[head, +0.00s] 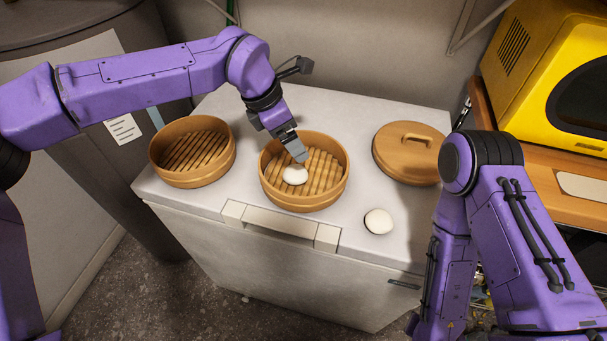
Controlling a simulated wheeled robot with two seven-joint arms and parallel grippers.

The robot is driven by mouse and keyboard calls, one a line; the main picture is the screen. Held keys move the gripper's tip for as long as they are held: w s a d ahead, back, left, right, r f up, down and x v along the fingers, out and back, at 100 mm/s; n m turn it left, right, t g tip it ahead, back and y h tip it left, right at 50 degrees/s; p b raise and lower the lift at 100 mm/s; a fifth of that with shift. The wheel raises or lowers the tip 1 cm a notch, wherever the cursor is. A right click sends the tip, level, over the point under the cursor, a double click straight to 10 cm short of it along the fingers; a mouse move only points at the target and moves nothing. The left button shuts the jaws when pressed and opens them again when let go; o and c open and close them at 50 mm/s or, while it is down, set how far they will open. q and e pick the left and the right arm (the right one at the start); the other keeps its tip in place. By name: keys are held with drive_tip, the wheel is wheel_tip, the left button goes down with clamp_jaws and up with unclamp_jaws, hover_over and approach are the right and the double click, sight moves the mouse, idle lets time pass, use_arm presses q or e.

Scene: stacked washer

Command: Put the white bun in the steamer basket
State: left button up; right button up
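A round white bun (295,176) is within the middle wooden steamer basket (342,190), over its slatted floor. My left gripper (301,160) reaches down into this basket, with its fingertips at the bun's upper edge. I cannot tell whether the fingers grip the bun or only sit beside it, or whether the bun rests on the slats. A second white bun (379,221) lies on the white top to the right of the basket. My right arm is at the right, but its gripper is not in view.
Another empty steamer basket (168,178) stands at the left of the white chest's top (250,110). A round wooden lid (400,165) lies at the right. A yellow appliance (530,75) stands on a wooden table (550,185) further right. The front edge has a handle (280,227).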

use_arm(q)
drive_tip(key=b+v, duration=0.1)
drive_tip(key=v, duration=0.8)
drive_tip(key=shift+s+r, duration=0.2)
drive_tip(key=shift+r, duration=0.1)
drive_tip(key=shift+a, duration=0.15)
